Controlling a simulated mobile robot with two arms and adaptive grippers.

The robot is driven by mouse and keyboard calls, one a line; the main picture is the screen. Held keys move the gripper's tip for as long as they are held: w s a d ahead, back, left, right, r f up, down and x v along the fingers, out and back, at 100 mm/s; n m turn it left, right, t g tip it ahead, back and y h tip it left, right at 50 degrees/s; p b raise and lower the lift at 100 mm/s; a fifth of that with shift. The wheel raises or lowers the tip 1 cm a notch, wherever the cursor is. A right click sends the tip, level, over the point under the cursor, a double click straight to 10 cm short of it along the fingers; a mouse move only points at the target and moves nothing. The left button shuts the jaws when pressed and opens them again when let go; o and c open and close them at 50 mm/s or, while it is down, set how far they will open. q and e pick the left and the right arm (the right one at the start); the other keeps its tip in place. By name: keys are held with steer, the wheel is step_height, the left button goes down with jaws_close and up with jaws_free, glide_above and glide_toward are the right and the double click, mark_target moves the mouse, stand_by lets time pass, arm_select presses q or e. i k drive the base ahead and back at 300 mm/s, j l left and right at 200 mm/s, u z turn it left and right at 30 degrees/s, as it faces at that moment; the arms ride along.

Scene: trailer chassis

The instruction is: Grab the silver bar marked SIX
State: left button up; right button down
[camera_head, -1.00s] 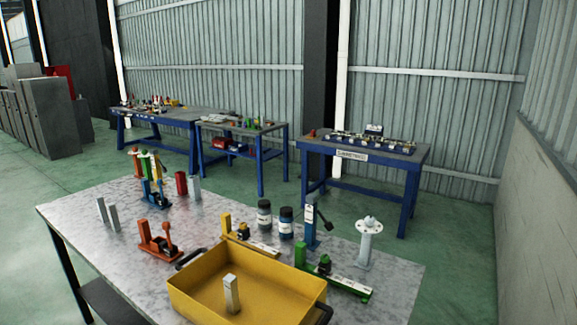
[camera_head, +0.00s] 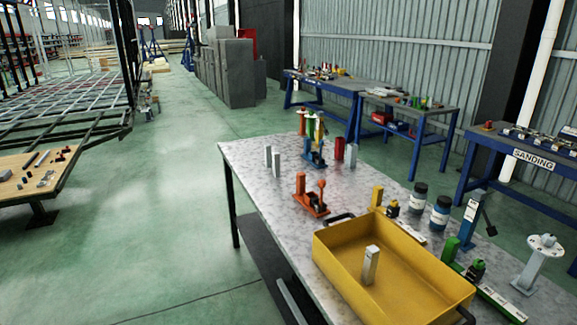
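Several silver bars are in view. One silver bar (camera_head: 370,266) stands upright inside the yellow tray (camera_head: 335,275), with a small marking near its top that is too small to read. Two more silver bars (camera_head: 277,164) stand side by side near the left edge of the marble-topped table (camera_head: 250,152). Another silver bar (camera_head: 352,154) stands beside a red bar at the back. I cannot read SIX on any of them. Neither of my grippers shows.
An orange clamp (camera_head: 311,200), two dark jars (camera_head: 418,198) and a green clamp (camera_head: 480,280) crowd the table around the tray. Blue workbenches (camera_head: 355,91) stand behind. A wooden-topped table (camera_head: 20,185) is at the left. The green floor (camera_head: 150,210) between is clear.

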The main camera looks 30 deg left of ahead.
mark_target(276, 160)
steer(key=i+j, duration=0.1)
steer(key=j, duration=0.25)
steer(key=i+j+z, duration=0.1)
steer(key=j, duration=0.25)
steer(key=i+j, duration=0.15)
steer(key=j, duration=0.25)
steer(key=i+j, duration=0.1)
steer(key=j, duration=0.25)
steer(key=z, duration=0.05)
